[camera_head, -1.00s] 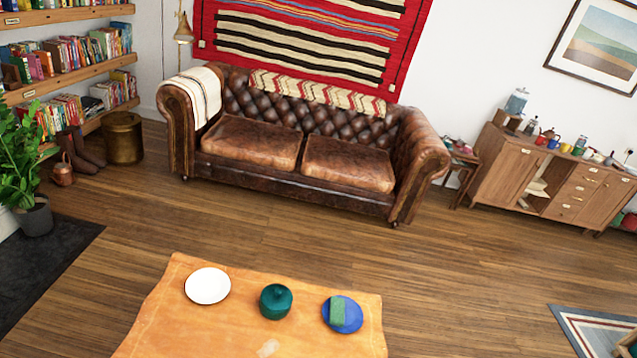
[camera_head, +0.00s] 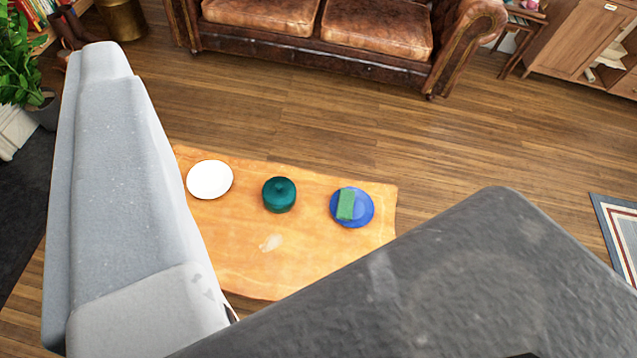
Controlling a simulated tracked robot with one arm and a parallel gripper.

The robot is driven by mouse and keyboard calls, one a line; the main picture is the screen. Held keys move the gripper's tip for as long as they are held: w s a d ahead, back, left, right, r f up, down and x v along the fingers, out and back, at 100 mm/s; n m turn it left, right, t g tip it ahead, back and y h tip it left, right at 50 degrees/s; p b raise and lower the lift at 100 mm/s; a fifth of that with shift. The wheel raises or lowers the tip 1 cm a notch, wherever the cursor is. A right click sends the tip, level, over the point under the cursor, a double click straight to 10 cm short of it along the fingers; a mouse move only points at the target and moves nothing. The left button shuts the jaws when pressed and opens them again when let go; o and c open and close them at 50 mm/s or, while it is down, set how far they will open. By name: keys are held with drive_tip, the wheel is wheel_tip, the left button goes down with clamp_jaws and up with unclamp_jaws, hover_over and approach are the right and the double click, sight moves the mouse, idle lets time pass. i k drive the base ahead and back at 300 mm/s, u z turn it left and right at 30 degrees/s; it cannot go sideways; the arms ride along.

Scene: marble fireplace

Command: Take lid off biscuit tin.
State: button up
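The biscuit tin appears to be the round dark teal tin (camera_head: 279,195) on the wooden table, between a white plate and a blue plate. Its lid (camera_head: 279,187) sits on top and has a small knob. Large grey parts of my own arm fill the left and lower right of the view, very close to the camera. I cannot make out gripper fingertips among them, or whether they are open or shut. Nothing of mine visibly touches the tin.
The white plate (camera_head: 210,180) lies left of the tin. The blue plate (camera_head: 364,209) with a green block-like item (camera_head: 346,204) lies to its right. The table (camera_head: 330,250) is otherwise bare. A leather sofa (camera_head: 310,50) stands beyond it, with open wooden floor between.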

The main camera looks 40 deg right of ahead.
sight(277, 190)
drive_tip(key=z, duration=0.2)
drive_tip(key=i, duration=1)
drive_tip(key=u, duration=0.1)
